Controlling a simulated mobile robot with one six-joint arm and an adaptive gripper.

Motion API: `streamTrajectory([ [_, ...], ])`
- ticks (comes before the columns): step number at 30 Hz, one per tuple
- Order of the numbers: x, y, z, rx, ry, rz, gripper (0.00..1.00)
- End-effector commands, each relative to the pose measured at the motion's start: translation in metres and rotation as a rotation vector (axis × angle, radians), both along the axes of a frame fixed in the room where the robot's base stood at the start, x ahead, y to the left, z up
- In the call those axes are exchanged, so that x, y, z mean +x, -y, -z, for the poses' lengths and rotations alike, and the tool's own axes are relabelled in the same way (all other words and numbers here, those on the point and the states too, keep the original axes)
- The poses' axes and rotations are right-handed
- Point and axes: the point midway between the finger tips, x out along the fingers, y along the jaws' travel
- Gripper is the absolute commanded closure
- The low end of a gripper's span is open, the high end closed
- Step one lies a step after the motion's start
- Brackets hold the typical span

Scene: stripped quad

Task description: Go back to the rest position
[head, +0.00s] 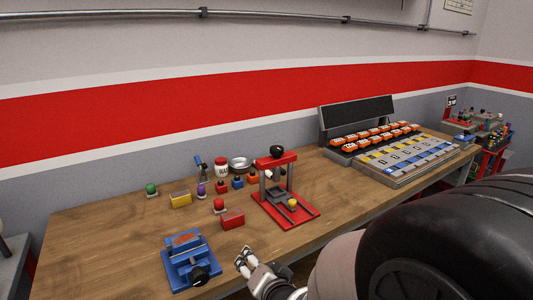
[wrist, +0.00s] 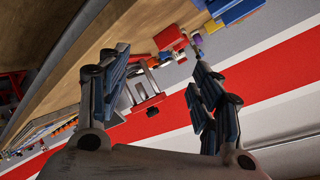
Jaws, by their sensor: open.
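My gripper (head: 243,260) is at the front edge of the wooden workbench, just right of the blue vise, in the head view. In the wrist view my gripper (wrist: 165,75) has its two fingers spread wide apart with nothing between them. The workbench (head: 110,225) shows in the head view and also along the upper left of the wrist view (wrist: 130,25). The wrist view is tilted, with the red wall stripe running across it.
A panel with orange modules (head: 375,137) is farther right. The bench's left front is bare.

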Motion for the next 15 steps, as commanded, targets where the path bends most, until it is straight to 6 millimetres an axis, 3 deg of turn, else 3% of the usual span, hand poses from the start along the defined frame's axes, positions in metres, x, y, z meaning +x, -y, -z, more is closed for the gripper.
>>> streamTrajectory([
  [1, -0.005, 0.018, -0.017, -0.057, -0.019, 0.001, 0.41],
  [5, -0.036, 0.058, -0.038, -0.218, -0.118, -0.029, 0.41],
  [8, -0.071, 0.088, -0.054, -0.331, -0.2, -0.064, 0.41],
  [15, -0.177, 0.143, -0.079, -0.542, -0.402, -0.182, 0.41],
])
